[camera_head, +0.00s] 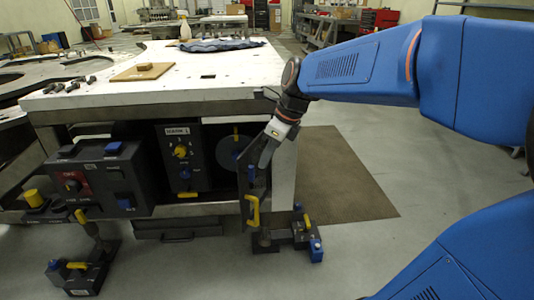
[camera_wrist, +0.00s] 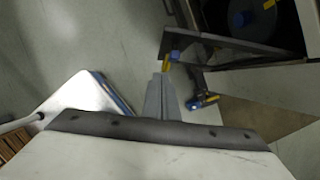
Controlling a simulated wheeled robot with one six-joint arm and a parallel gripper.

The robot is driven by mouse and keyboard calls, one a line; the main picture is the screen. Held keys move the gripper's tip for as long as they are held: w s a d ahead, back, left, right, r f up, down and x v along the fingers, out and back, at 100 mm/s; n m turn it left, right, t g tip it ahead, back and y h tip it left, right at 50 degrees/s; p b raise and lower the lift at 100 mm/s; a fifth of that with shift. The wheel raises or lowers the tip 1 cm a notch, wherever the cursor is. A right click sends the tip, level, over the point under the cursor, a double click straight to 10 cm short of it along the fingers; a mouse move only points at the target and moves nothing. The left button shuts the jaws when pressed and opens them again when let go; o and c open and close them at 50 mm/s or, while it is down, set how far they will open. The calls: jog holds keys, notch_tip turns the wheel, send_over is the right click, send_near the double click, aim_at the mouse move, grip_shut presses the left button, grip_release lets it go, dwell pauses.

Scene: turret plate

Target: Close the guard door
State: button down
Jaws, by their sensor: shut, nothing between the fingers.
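The guard door appears to be the dark panel (camera_head: 259,184) with a yellow handle (camera_head: 252,210) at the right end of the opening under the white table. It stands swung out, seen nearly edge-on. In the wrist view the door (camera_wrist: 225,44) sticks out from the opening at the upper right. My gripper (camera_head: 264,164) points down at the door's upper part; its shut, empty fingers (camera_wrist: 158,78) also show in the wrist view, close to the door's free end. I cannot tell whether they touch it.
A control box (camera_head: 100,180) and a panel with yellow and blue knobs (camera_head: 181,160) are left of the opening. A low pedestal with blue and yellow parts (camera_head: 302,232) stands near the door's foot. The white table top (camera_head: 225,75) is above. Floor to the right is clear.

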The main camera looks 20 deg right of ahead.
aim_at(252, 170)
jog(key=w+a+f, duration=0.2)
jog(key=f, duration=0.1)
jog(key=w+a+f, duration=0.1)
jog(key=f, duration=0.1)
jog(key=shift+w+a+f, duration=0.15)
jog(key=shift+w+a, duration=0.5)
jog(key=shift+w, duration=0.05)
